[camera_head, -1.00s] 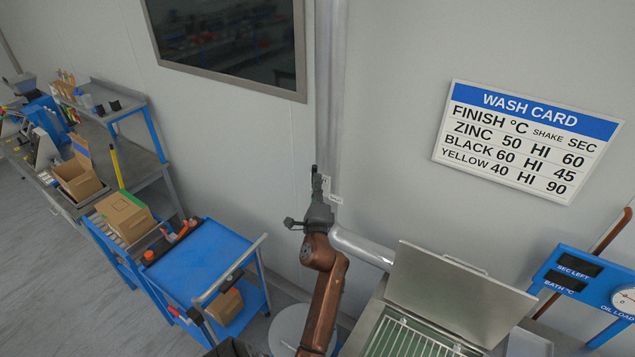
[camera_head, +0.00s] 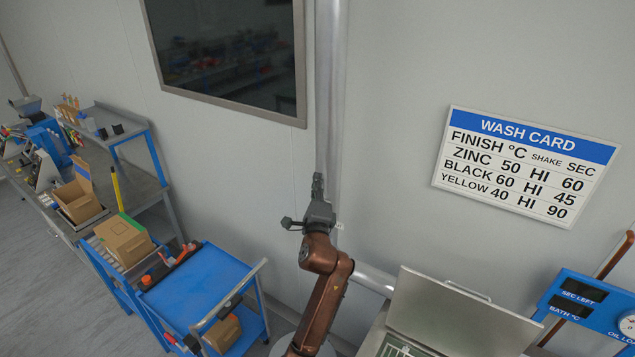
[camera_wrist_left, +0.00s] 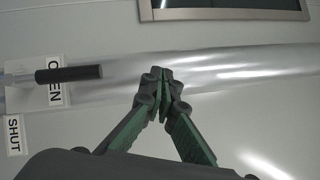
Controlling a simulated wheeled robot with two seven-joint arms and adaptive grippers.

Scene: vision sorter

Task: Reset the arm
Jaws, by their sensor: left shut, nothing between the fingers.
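My left arm, brown, rises from the bottom middle of the head view. Its dark grey left gripper (camera_head: 318,186) points up in front of the wall and a vertical metal pipe. In the left wrist view the left gripper (camera_wrist_left: 160,82) has its green-padded fingers closed together at the tips, with nothing between them. It is apart from anything it could hold. My right gripper is not in view.
A metal pipe (camera_wrist_left: 240,70) and a dark lever handle (camera_wrist_left: 70,74) by OPEN and SHUT labels show in the wrist view. An open-lidded wash tank (camera_head: 455,315) stands lower right. A blue cart (camera_head: 200,285), boxes and a bench fill the left. A wash card (camera_head: 526,166) hangs right.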

